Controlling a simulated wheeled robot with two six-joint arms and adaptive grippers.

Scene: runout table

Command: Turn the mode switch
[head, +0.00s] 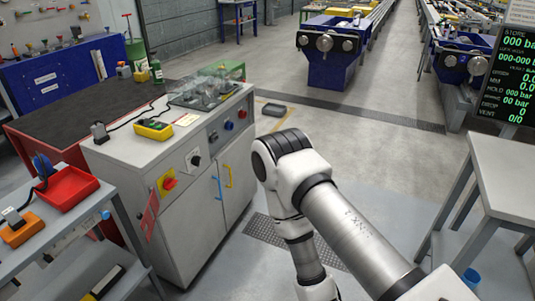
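A grey-white control cabinet (140,190) stands left of centre. On its front is a black rotary knob on a white plate (195,160), which looks like the mode switch; its label and exact setting are too small to read. Beside it, nearer me, is a red rotary handle on a yellow plate (168,184). Farther along the front are a blue knob (228,125) and a red knob (242,113). My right arm comes in from the lower right, bends near the cabinet's right side and runs down out of the picture. Neither gripper is visible.
A yellow handheld box (153,130) and clear-covered fittings (205,88) sit on the cabinet top. A red tag (149,213) hangs at its near corner. A grey cart (65,245) with a red tray (67,187) stands close left. Open floor lies beyond my arm.

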